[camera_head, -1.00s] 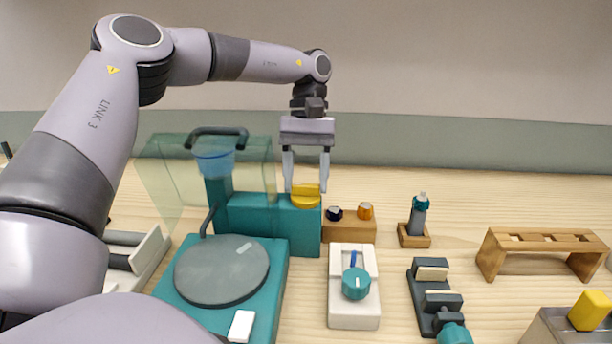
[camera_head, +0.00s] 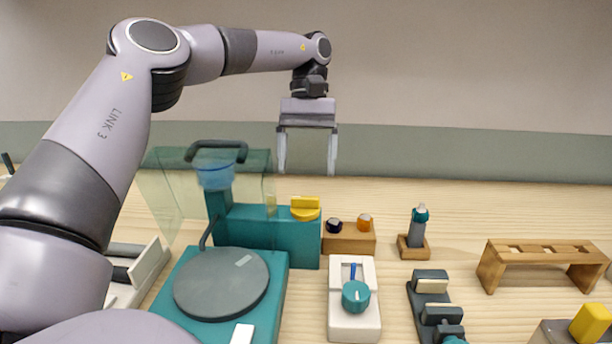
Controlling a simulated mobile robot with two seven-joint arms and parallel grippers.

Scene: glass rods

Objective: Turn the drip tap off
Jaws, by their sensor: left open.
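The drip tap seems to be the yellow handle (camera_head: 305,208) on top of the teal machine body (camera_head: 270,236). The machine carries a clear blue cup (camera_head: 214,172) and a round grey disc (camera_head: 221,283) on a teal base. My left gripper (camera_head: 307,170) is open and empty, above the yellow handle and apart from it. Its two fingers point down. My right gripper is not in view.
A clear greenish guard (camera_head: 165,190) stands around the cup. To the right are a wooden block with two knobs (camera_head: 349,238), a white box with a teal dial (camera_head: 355,297), a bottle in a holder (camera_head: 417,232) and a wooden rack (camera_head: 540,250).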

